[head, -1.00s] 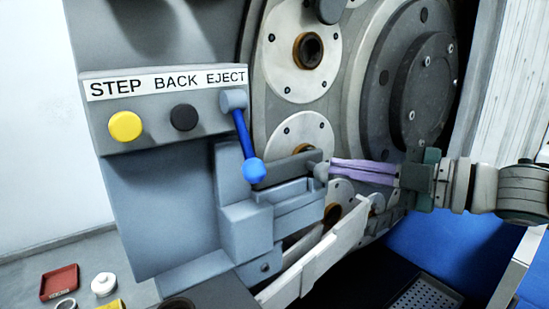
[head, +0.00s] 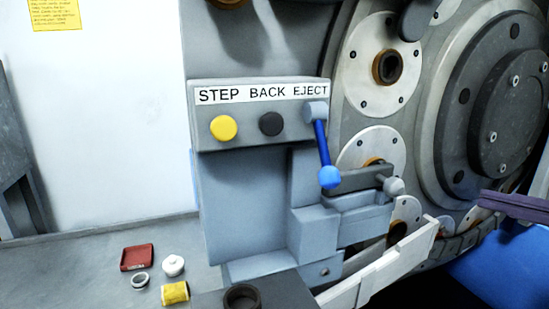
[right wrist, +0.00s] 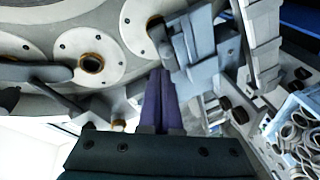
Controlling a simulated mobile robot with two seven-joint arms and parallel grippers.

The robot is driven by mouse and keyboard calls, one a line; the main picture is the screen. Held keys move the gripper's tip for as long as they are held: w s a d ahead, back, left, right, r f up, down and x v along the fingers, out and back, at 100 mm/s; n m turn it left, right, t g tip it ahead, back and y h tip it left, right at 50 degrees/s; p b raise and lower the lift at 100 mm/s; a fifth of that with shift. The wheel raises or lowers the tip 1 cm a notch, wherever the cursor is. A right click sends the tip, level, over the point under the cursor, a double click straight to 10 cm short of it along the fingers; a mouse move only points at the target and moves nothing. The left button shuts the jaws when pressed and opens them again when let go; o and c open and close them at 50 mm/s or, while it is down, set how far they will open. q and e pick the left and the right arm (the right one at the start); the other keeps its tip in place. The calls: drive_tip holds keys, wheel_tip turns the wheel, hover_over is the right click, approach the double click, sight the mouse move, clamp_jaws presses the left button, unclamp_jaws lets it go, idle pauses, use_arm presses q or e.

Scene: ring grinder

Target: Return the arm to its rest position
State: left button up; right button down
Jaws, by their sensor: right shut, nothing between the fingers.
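My right gripper (head: 484,199) comes in from the right edge of the head view, with only its slim purple fingers showing. They are shut together and empty. They are apart from the round grey knob (head: 393,186) of the grey slide on the machine, with a clear gap to its right. In the right wrist view the purple fingers (right wrist: 161,75) lie side by side, pointing at the machine face, and the dark gripper body fills the bottom. Most of my right arm is outside the head view. My left gripper is not in view.
The ring grinder's panel (head: 260,93) carries a yellow button (head: 224,128), a black button (head: 271,123) and a blue lever (head: 324,150) hanging down. A white chute (head: 385,265) slopes below the slide. A red tray (head: 137,257) and small parts lie on the bench. A bin of rings (right wrist: 299,140) stands at right in the wrist view.

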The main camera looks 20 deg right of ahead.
drive_tip(key=s+a+f+m+g+h, duration=0.2)
drive_tip(key=a+f+m+h, duration=0.35)
drive_tip(key=f, duration=0.35)
drive_tip(key=s+a+f+m+g, duration=0.2)
drive_tip(key=s+a+m+g, duration=0.7)
drive_tip(key=s+a, duration=0.6)
wheel_tip(320, 180, up, 37)
drive_tip(key=p, duration=3.7)
drive_tip(key=shift+s+d+g, duration=0.3)
drive_tip(key=shift+s+d, duration=0.05)
